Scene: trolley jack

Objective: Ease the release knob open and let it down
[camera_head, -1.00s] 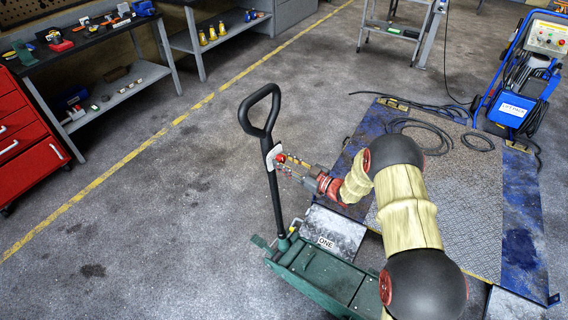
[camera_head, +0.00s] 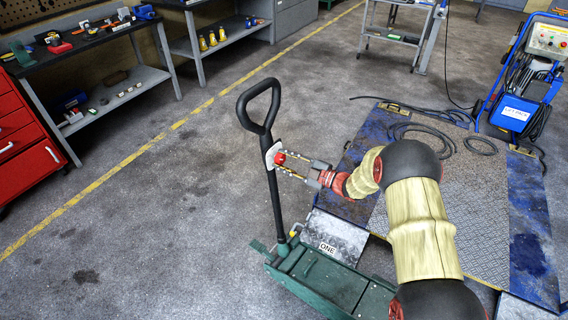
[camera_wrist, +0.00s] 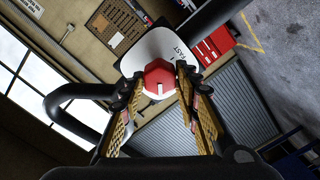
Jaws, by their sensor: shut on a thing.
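The green trolley jack (camera_head: 330,278) stands on the floor, its black handle (camera_head: 274,205) upright with a loop grip on top. The red release knob (camera_head: 280,158) sits on a pale plate on the handle. In the wrist view the knob (camera_wrist: 160,78) shows a white mark, and the plate (camera_wrist: 166,45) behind it reads "FAST". My gripper (camera_head: 283,162) reaches the knob from the right. In the wrist view my gripper's fingertips (camera_wrist: 157,82) lie on either side of the knob, shut on it. Part of the knob's sides is hidden by the fingers.
A blue and metal platform (camera_head: 440,200) labelled "ONE" lies right of the jack, under my arm. A blue wheeled machine (camera_head: 520,85) with cables stands at the far right. Shelves (camera_head: 110,85) and a red cabinet (camera_head: 25,145) stand at left. Floor left of the handle is clear.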

